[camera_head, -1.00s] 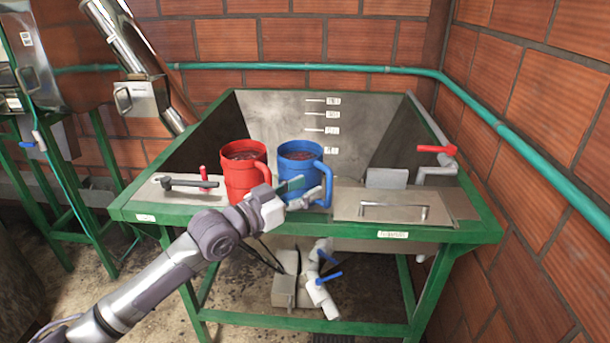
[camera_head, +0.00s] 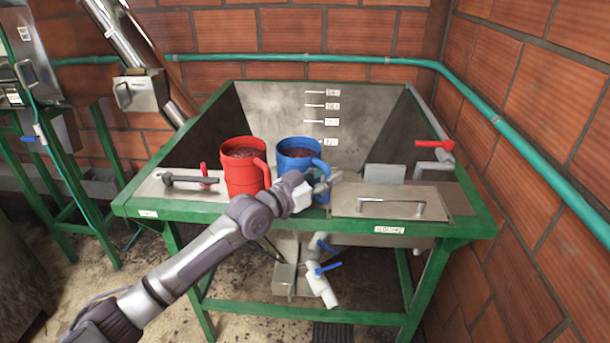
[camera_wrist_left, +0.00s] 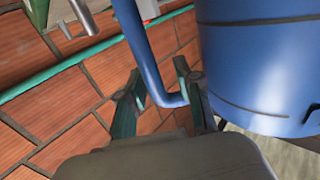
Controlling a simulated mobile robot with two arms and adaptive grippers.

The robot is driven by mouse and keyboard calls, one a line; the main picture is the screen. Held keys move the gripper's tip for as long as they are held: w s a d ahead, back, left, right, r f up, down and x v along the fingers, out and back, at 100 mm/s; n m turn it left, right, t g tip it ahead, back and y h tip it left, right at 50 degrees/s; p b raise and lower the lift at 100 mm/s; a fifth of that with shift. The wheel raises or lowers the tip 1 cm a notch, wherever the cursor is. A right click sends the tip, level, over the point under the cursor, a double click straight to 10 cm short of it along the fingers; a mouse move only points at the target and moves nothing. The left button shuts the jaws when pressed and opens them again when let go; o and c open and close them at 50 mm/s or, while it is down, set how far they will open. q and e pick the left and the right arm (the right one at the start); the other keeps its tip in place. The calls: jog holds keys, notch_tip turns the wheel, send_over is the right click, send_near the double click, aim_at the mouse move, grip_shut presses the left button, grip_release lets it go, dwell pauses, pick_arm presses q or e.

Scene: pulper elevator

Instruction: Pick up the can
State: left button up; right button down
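A blue can (camera_head: 298,160) with a side handle and dark contents stands upright on the near ledge of the green-framed metal hopper. A similar red can (camera_head: 243,172) stands just left of it. My left gripper (camera_head: 324,184) is in front of the blue can at its handle. In the left wrist view the blue can's body (camera_wrist_left: 258,65) fills the upper right, and its handle (camera_wrist_left: 150,50) runs down between the two parted fingers (camera_wrist_left: 158,80). Gaps show beside the handle, so the fingers look open. Part of the blue can is hidden by the gripper. My right gripper is not in view.
A metal lid with a bar handle (camera_head: 391,206) lies right of the cans. A black-handled lever (camera_head: 188,179) is at left and a red-handled valve (camera_head: 434,147) at right. A teal pipe (camera_head: 300,59) runs along the brick walls.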

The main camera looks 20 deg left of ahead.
pick_arm(q)
grip_shut()
jog(key=shift+w+r, duration=0.1)
jog(key=shift+r, duration=0.05)
